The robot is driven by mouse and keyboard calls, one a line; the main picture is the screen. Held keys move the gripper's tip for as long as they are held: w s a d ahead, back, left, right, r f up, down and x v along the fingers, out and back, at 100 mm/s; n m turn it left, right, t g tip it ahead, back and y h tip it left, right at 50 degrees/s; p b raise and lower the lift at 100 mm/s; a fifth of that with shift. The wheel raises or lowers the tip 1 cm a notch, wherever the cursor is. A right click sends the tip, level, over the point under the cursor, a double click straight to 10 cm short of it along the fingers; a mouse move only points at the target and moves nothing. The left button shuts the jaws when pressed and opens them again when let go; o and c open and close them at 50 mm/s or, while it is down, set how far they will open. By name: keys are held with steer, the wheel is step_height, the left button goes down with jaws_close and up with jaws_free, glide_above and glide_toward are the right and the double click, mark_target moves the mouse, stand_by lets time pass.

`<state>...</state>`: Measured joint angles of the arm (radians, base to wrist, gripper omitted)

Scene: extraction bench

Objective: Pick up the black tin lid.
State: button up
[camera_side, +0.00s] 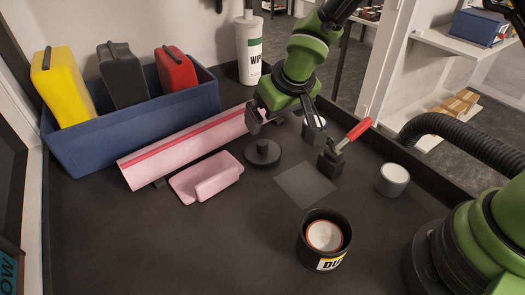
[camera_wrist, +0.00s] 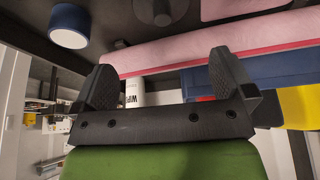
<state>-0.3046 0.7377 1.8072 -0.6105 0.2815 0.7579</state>
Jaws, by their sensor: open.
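The black tin lid (camera_side: 262,153) lies flat on the dark bench, a round disc with a small knob standing up from its middle. It also appears in the wrist view as a dark disc (camera_wrist: 148,32) at the top, beyond my fingertips. My gripper (camera_side: 284,127) is open and empty, its two fingers spread. In the side view it hangs above and a little behind the lid, apart from it. The wrist view shows both fingers (camera_wrist: 163,70) with nothing between them. A black tin (camera_side: 340,245) stands open at the front, with a white, orange-ringed round inside.
A pink roll (camera_side: 190,152) and pink block (camera_side: 206,178) lie left of the lid. A blue bin (camera_side: 90,145) holds yellow, black and red cases. A red-handled clamp (camera_side: 332,160) and grey cylinder (camera_side: 392,180) stand right. A wipes tub (camera_side: 248,50) stands behind. The front left is clear.

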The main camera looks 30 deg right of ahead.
mark_target(263, 143)
steer(key=x, duration=0.5)
steer(key=shift+s+a+f, duration=0.15)
steer(key=shift+a+f, duration=0.2)
steer(key=shift+f, duration=0.1)
steer(key=shift+w+x, duration=0.2)
steer(key=shift+x, duration=2.75)
steer(key=shift+d+r, duration=0.1)
steer(key=shift+d, duration=0.05)
steer(key=shift+c, duration=0.5)
steer(key=c, duration=0.5)
